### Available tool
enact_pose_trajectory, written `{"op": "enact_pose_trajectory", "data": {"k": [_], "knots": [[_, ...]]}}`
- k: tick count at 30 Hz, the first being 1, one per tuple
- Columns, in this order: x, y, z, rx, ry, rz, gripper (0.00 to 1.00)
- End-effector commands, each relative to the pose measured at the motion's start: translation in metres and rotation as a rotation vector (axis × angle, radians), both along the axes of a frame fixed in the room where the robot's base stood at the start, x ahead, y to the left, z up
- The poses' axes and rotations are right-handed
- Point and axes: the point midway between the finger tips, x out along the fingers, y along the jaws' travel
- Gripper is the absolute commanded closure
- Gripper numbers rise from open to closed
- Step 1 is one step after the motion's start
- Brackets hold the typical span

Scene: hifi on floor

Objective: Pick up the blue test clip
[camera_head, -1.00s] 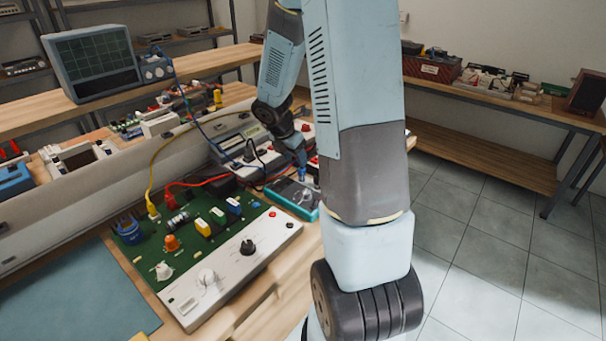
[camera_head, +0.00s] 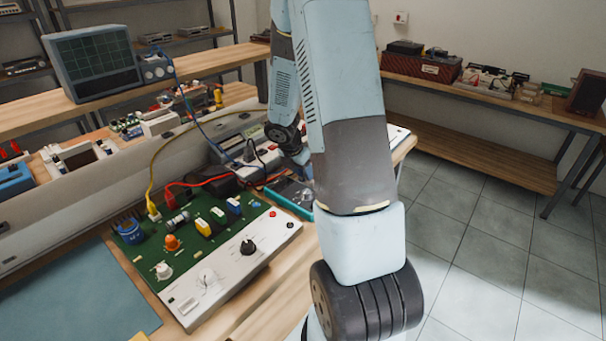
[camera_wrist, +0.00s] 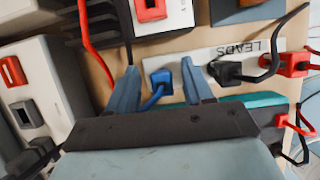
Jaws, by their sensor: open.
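The blue test clip (camera_wrist: 161,78) shows in the wrist view on a white strip marked LEADS (camera_wrist: 212,56), with a blue lead curving from it toward me. My gripper (camera_wrist: 159,68) is open, with one blue-grey finger to each side of the clip. The clip lies between the fingertips in the picture; I cannot tell how far above or below them it is. No finger is seen pressing on it. In the head view my own arm hides the gripper tips and the clip.
On the strip to the right sit a black clip (camera_wrist: 225,71) and a red clip (camera_wrist: 288,64) with leads. A teal-edged meter (camera_head: 290,194) lies near the gripper. A green circuit board (camera_head: 190,225) is on the bench to the left. Red and black leads cross nearby.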

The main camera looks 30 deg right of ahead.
Motion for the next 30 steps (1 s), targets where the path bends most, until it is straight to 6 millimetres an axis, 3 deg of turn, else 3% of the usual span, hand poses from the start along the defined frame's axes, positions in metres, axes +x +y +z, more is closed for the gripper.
{"op": "enact_pose_trajectory", "data": {"k": [2, 16, 25, 30], "knots": [[0.000, 0.000, 0.000, 0.000, 0.000, 0.000, 0.50], [0.000, 0.000, 0.000, 0.000, 0.000, -0.001, 0.95], [0.000, -0.001, 0.002, 0.000, -0.002, -0.001, 0.96], [0.001, -0.001, 0.016, -0.002, -0.004, -0.003, 0.96]]}}
